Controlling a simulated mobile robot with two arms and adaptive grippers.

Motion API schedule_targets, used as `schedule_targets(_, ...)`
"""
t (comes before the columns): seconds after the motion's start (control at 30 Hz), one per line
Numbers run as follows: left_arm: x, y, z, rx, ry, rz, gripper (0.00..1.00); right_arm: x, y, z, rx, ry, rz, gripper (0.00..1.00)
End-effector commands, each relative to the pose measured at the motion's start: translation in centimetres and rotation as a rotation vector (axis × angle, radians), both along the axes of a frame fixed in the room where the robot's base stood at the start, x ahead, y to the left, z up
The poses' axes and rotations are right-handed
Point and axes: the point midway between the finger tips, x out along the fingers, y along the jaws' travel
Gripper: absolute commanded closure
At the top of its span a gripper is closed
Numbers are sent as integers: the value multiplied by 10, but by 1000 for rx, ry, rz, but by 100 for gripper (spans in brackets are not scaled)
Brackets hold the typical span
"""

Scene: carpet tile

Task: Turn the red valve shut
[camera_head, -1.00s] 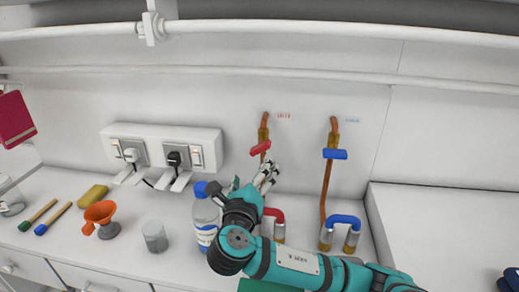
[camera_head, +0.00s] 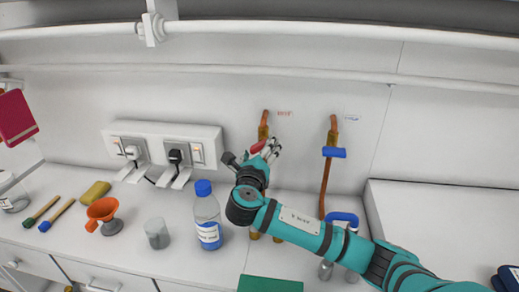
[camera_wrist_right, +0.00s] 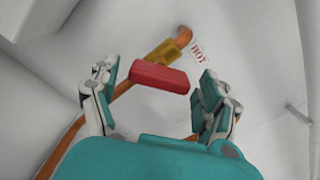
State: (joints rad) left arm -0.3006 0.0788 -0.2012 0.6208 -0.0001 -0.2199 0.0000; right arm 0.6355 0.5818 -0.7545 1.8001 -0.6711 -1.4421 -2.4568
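The red valve handle (camera_head: 257,147) sits on the copper pipe with a brass fitting (camera_head: 263,131) on the back wall. In the right wrist view the red handle (camera_wrist_right: 159,77) lies between and just ahead of my right gripper's open fingers (camera_wrist_right: 157,92), with a gap on each side. My right gripper (camera_head: 268,151) is at the handle in the head view and partly covers it. A "HOT" label (camera_wrist_right: 199,52) is beside the pipe. My left gripper is not in view.
A blue valve handle (camera_head: 334,152) is on a second copper pipe to the right. Sockets (camera_head: 160,148) with plugs are left of the valve. A rail (camera_head: 300,76) runs above.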

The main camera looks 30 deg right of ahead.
Motion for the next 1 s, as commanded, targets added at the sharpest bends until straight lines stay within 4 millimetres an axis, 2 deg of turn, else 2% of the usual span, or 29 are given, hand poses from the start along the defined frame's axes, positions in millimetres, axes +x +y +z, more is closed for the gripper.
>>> schedule_targets(0.03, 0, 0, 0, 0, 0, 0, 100, 0, 0, 0, 0, 0, 0, 30)
schedule_targets(0.37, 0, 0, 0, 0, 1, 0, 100, 0, 0, 0, 0, 0, 0, 72)
schedule_targets(0.67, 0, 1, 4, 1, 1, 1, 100, 0, 1, 0, 40, -28, 1, 72)
schedule_targets(1.0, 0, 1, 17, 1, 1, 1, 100, -1, 1, 0, 221, -163, 0, 72)
